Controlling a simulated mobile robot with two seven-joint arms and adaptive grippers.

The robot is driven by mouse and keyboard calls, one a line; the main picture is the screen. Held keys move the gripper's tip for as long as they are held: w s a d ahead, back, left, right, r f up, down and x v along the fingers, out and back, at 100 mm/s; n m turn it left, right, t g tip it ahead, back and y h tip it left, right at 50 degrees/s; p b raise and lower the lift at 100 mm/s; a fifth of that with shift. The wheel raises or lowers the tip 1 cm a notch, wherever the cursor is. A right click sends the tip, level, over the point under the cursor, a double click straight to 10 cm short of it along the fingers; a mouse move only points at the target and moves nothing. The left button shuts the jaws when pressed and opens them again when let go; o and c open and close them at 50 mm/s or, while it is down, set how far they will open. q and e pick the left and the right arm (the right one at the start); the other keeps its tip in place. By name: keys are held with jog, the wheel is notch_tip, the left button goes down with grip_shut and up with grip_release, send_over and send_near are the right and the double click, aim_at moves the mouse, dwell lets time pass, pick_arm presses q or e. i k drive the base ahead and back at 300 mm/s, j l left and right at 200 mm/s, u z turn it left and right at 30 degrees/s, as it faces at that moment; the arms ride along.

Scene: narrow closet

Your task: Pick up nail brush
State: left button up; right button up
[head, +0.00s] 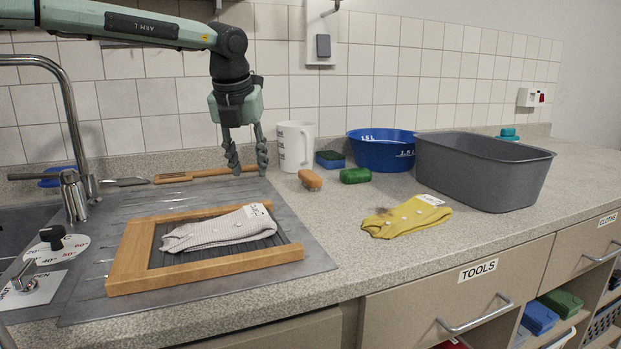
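The nail brush (310,180) looks like a small orange-brown oval block and lies on the counter in front of the white mug (294,147). A green block (355,176), perhaps soap, lies just right of it. My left gripper (248,168) hangs down from the arm at upper left, left of the brush and apart from it. Its two dark fingers are spread with nothing between them. The fingertips appear near a long wooden-handled tool (178,177) at the back of the drainer. My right gripper is not in view.
A blue bowl (382,152), blue sponge (330,159) and grey tub (480,172) stand right. A yellow sock (405,218) lies ahead of the tub. Counter between washboard and yellow sock is clear.

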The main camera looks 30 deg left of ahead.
aim_at(312, 180)
jog(key=i+l+u, duration=0.2)
jog(key=l, duration=0.15)
jog(key=i+l+u, duration=0.15)
jog(key=l, duration=0.2)
jog(key=i+l+u, duration=0.2)
jog(key=l, duration=0.15)
jog(key=i+l+u, duration=0.35)
jog(key=i+l, duration=0.3)
jog(key=l, duration=0.15)
